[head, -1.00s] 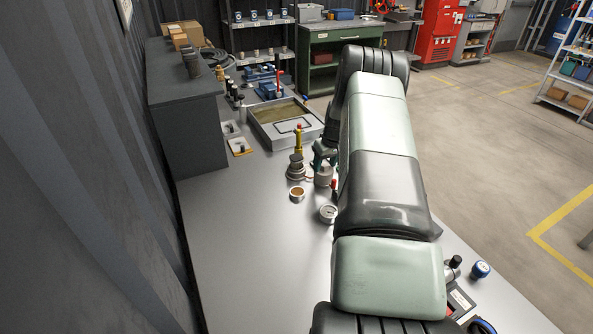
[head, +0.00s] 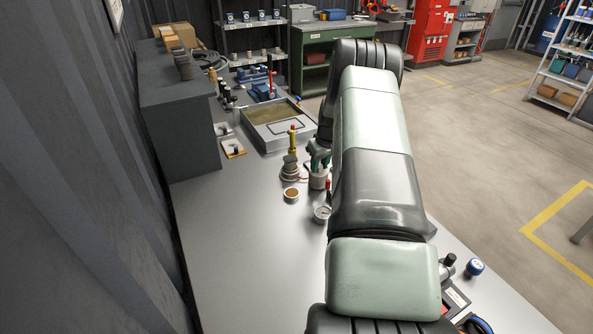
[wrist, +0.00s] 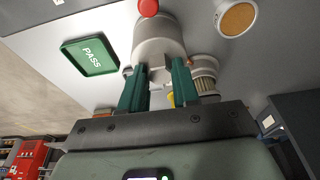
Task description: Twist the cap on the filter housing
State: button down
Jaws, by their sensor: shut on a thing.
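The filter housing is a grey cylinder (wrist: 160,38) in the wrist view. It also shows as a small grey canister (head: 319,181) on the bench in the head view, partly behind my arm. My gripper (wrist: 158,72) has its two green fingers on either side of the housing's near end, shut on the cap there. The cap itself is mostly hidden between the fingers, so its turn angle cannot be told. In the head view my gripper (head: 318,160) is at the top of the canister.
The bench's front left is clear.

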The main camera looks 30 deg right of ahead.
jog(key=a+r, duration=1.3)
jog(key=r, duration=0.1)
jog(key=s+a+r, duration=1)
jog(key=a+r, duration=0.2)
jog(key=a, duration=0.3)
jog(key=w+d+f, duration=0.4)
jog(key=w+d, duration=0.5)
jog(key=w, duration=0.3)
jog(key=w+d+f, duration=0.7)
jog(key=d+f, duration=0.5)
jog(key=d, duration=0.1)
jog(key=shift+s+x, duration=0.25)
jog(key=shift+x, duration=0.75)
jog(key=shift+s+x, duration=0.25)
jog(key=shift+x, duration=0.8)
jog(key=shift+s+x, duration=0.25)
jog(key=shift+x, duration=0.75)
jog(key=shift+x, duration=0.8)
jog(key=shift+s, duration=0.25)
jog(key=m+h, duration=0.1)
jog(key=m, duration=0.4)
jog(key=shift+a+f, duration=0.1)
jog(key=shift+a, duration=0.05)
